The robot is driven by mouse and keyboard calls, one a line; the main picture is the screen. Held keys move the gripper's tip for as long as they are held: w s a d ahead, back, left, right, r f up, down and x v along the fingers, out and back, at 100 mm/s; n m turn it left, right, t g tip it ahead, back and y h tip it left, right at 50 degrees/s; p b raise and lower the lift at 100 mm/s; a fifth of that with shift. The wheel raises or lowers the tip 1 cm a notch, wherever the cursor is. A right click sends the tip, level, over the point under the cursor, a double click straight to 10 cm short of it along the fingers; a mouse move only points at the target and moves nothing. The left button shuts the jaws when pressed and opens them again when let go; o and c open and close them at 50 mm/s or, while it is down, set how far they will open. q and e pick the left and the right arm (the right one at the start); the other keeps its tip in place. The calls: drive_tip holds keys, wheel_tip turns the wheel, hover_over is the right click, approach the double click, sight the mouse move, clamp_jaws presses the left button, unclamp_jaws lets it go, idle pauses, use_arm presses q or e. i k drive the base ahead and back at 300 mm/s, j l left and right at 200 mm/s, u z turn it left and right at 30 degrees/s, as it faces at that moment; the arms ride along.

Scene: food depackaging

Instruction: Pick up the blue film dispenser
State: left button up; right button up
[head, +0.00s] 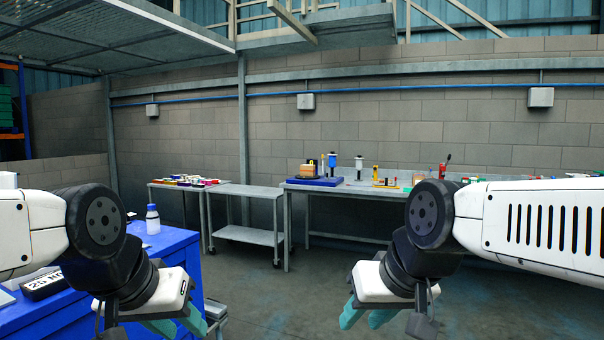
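I cannot pick out a blue film dispenser with certainty. A flat blue item (320,182) lies on the left end of the far workbench, with an orange object (310,167) on it; it is too small to tell what it is. My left gripper (177,323), with teal fingers, hangs low beside the blue table; its fingers look apart and empty. My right gripper (367,315) hangs low over the floor, its teal fingers apart and empty. Both are well short of the far workbench.
The far workbench (300,188) holds several small items. A grey cart (247,235) stands beside it, next to a table with colourful items (187,181). The middle floor is clear.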

sight(332, 157)
drive_tip(key=i+z, duration=0.1)
drive_tip(key=i, duration=5.05)
drive_tip(key=i+z, duration=0.15)
drive_tip(key=i, duration=0.2)
drive_tip(key=i+j+z, duration=0.15)
drive_tip(key=i, duration=0.25)
